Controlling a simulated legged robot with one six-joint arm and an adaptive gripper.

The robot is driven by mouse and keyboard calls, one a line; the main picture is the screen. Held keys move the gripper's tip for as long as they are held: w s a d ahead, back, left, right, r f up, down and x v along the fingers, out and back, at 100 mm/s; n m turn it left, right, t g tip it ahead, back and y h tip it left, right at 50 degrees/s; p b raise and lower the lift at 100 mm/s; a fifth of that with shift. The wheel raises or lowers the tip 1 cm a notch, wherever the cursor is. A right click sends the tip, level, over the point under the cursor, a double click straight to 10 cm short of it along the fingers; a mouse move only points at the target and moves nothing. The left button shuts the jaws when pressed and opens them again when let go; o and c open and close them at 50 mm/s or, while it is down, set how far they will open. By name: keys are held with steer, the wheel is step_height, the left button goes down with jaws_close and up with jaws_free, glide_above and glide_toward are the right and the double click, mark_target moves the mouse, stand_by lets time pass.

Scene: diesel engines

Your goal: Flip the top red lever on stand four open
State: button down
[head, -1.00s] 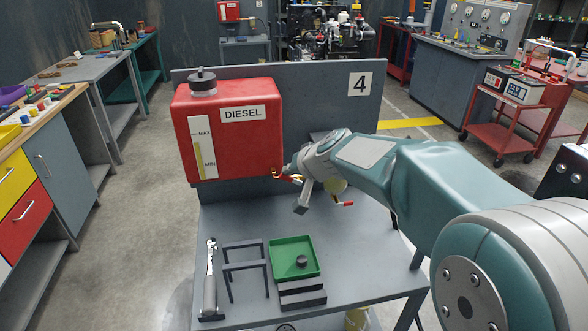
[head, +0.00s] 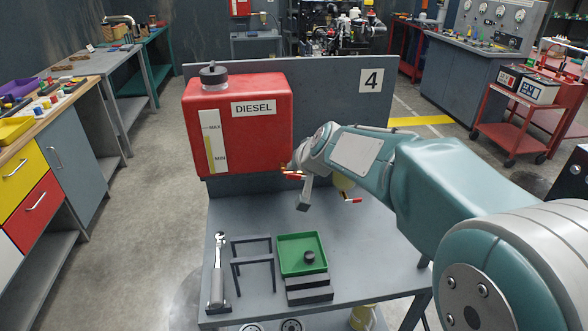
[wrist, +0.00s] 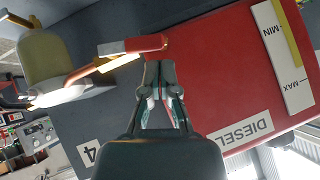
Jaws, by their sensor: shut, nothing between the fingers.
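The red diesel tank (head: 238,125) is mounted on the grey stand panel marked 4 (head: 371,80). A small red lever (head: 293,174) shows at the tank's lower right edge. A second red lever (head: 352,201) sits lower and to the right. My gripper (head: 305,200) is beside the upper lever in the head view, fingers pointing down. In the wrist view, my gripper (wrist: 159,72) is shut and empty. A red-tipped lever (wrist: 134,46) there is close to the fingertips, beside a yellowish bowl (wrist: 52,58). Contact, and which lever this is, I cannot tell.
The stand's table (head: 370,245) holds a wrench (head: 218,270), a dark frame (head: 253,262) and a green tray (head: 290,240) with a small black knob. The tank wall is close to the right of my fingers in the wrist view. A red cart (head: 515,115) stands right.

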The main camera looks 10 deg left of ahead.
steer(key=shift+r, duration=0.45)
